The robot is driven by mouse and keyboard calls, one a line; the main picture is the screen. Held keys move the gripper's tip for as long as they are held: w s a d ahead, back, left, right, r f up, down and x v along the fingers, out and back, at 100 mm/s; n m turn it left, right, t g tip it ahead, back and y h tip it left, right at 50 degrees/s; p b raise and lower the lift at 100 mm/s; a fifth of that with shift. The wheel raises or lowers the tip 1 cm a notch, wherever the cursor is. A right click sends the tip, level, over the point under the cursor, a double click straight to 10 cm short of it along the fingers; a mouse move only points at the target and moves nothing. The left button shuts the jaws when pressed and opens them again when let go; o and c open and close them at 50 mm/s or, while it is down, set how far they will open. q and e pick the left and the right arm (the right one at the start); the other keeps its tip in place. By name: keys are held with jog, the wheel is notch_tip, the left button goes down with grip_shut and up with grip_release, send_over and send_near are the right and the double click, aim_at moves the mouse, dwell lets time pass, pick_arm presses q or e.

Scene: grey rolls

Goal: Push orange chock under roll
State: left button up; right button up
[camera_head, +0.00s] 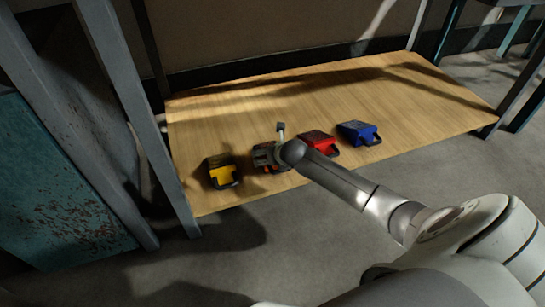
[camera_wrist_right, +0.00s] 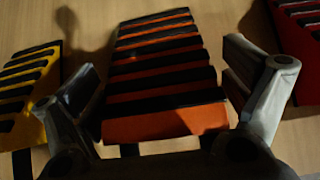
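The orange chock (camera_head: 275,168) with black ribs is on the wooden board, second from the left in a row of chocks. My right arm and gripper partly cover it in the head view. In the right wrist view the orange chock (camera_wrist_right: 165,85) fills the middle, its ribbed slope in sight. My right gripper (camera_wrist_right: 162,78) is open, with one finger on each side of the chock. Gaps show beside it, wider on the right at the near end; contact cannot be judged. No roll shows in either view. My left gripper is not in view.
A yellow chock (camera_head: 221,171) is to the left of the orange one; a red chock (camera_head: 320,143) and a blue chock (camera_head: 357,133) are to the right. The board (camera_head: 400,95) is bare behind them. Metal posts (camera_head: 125,80) stand at the left.

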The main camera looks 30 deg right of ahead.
jog(key=c, duration=1.2)
jog(key=shift+r, duration=0.1)
jog(key=shift+r, duration=0.1)
